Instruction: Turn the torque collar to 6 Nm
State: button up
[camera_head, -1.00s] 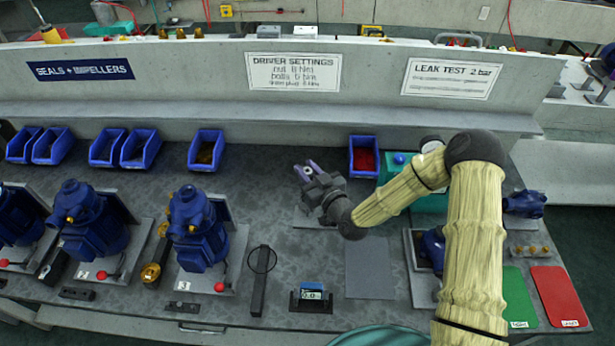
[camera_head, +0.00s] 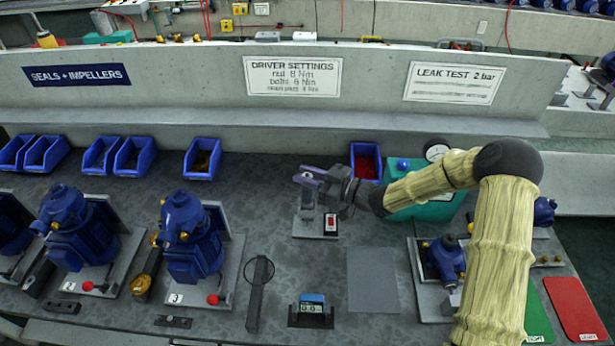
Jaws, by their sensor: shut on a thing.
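My gripper (camera_head: 312,180) is at the small grey stand (camera_head: 318,231) on the bench, below the driver settings sign. Its purple-grey fingers are shut on the torque collar at the top of the upright driver (camera_head: 306,207). The fingers and wrist hide nearly all of the collar, so its mark and setting cannot be read. A small red and white plate (camera_head: 331,223) shows on the stand, too small to read.
The driver settings sign (camera_head: 292,76) reads nut 8 Nm, bolts 6 Nm. A small blue-topped display (camera_head: 311,307), blue pumps (camera_head: 191,240), a red-filled blue bin (camera_head: 366,161) and a green box (camera_head: 428,208) stand around. The grey mat (camera_head: 372,280) is bare.

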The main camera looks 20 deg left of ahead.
jog(key=shift+n+g, duration=0.8)
jog(key=shift+g, duration=0.4)
dwell(0.4)
jog(key=o, duration=1)
jog(key=d, duration=0.5)
jog(key=d+b, duration=0.1)
jog(key=d, duration=0.5)
jog(key=d+b, duration=0.1)
jog(key=d, duration=0.5)
jog(key=shift+s+d, duration=0.2)
jog(key=shift+s, duration=0.05)
